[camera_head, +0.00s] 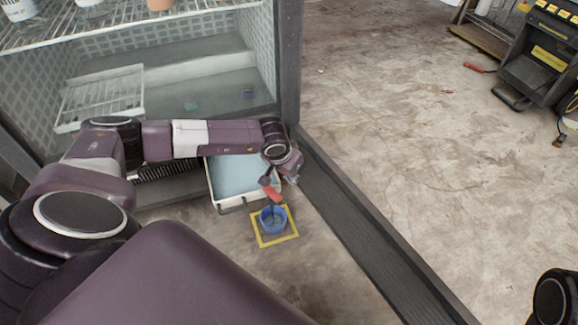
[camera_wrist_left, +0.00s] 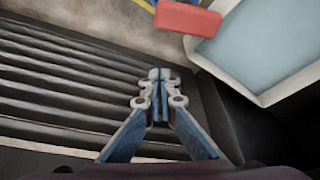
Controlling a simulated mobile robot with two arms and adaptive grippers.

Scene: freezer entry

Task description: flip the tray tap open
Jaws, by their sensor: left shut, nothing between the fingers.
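The white tray (camera_head: 212,188) holds pale blue liquid and sits on the floor at the freezer doorway, partly hidden by my left arm. Its red tap lever (camera_head: 272,194) is at the front right corner. The red lever also shows at the top of the left wrist view (camera_wrist_left: 188,17), beyond the fingertips and apart from them. A blue cup (camera_head: 273,220) stands below the tap. My left gripper (camera_wrist_left: 158,76) is shut and empty, over dark ribbed flooring, beside the tray. In the head view the left gripper (camera_head: 292,180) is mostly hidden by its wrist. My right gripper is out of view.
A yellow square (camera_head: 290,238) on the floor surrounds the cup. The freezer door post (camera_head: 288,60) and dark threshold (camera_head: 370,235) lie close to my left arm. Wire shelves (camera_head: 130,38) are inside the freezer. Concrete floor at right is mostly clear.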

